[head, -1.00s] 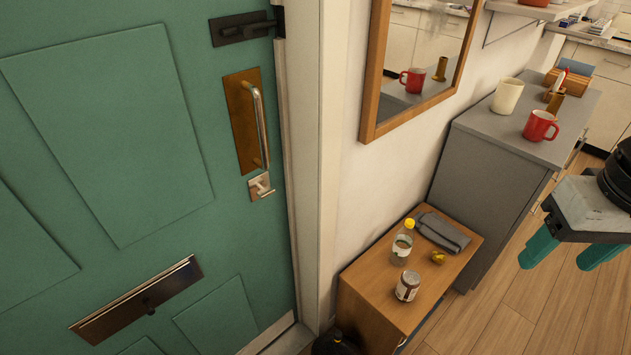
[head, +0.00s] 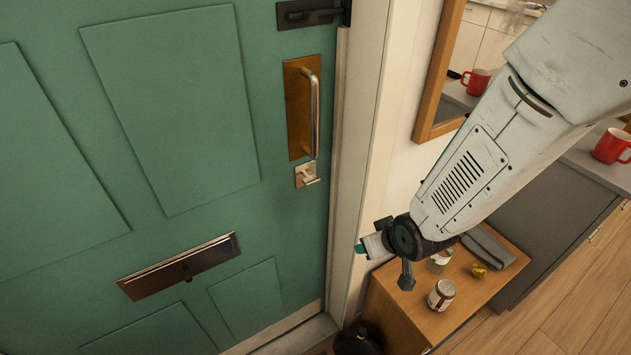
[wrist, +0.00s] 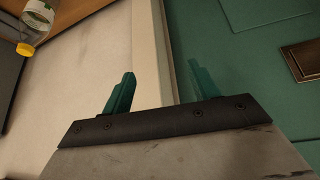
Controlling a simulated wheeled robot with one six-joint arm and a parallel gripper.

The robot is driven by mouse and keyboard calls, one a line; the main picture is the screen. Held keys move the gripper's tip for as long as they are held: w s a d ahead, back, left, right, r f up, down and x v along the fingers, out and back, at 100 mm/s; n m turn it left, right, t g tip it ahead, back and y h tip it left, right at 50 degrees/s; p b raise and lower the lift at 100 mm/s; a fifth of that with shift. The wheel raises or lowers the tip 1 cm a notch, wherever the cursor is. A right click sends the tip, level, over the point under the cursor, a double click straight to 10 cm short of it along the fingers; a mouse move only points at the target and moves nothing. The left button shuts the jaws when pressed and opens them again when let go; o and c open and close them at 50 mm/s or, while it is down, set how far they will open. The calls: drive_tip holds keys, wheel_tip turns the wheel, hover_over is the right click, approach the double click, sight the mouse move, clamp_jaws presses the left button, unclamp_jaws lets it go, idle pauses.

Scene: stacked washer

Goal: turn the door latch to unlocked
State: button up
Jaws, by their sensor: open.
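The door latch (head: 307,175) is a small silvery thumb-turn on a square plate, below the pull handle on the green door (head: 170,120). Its knob lies roughly sideways in the head view. My gripper (head: 382,262) is open and empty, right of and lower than the latch, in front of the door frame and apart from the latch. In the wrist view my gripper's teal fingers (wrist: 158,92) stand apart with the door frame edge and the green door beyond. The latch does not show in the wrist view.
A pull handle (head: 314,115) juts out just above the latch, and a dark bolt (head: 308,14) sits higher. A letter slot (head: 178,266) is lower left. A wooden cabinet (head: 405,318) with a jar (head: 441,295) and a bottle (head: 440,258) stands below my arm.

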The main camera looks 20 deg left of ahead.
drive_tip(key=w+a+f+n+t+y, duration=0.1)
drive_tip(key=a+f+t+y, duration=0.15)
drive_tip(key=a, duration=0.45)
drive_tip(key=t+y, duration=0.4)
drive_tip(key=y, duration=0.3)
approach(314, 183)
drive_tip(key=x, duration=0.3)
drive_tip(key=shift+n, duration=0.4)
drive_tip(key=x, duration=0.7)
drive_tip(key=shift+w+a+r, duration=0.1)
drive_tip(key=shift+a, duration=0.15)
drive_tip(key=c, duration=1)
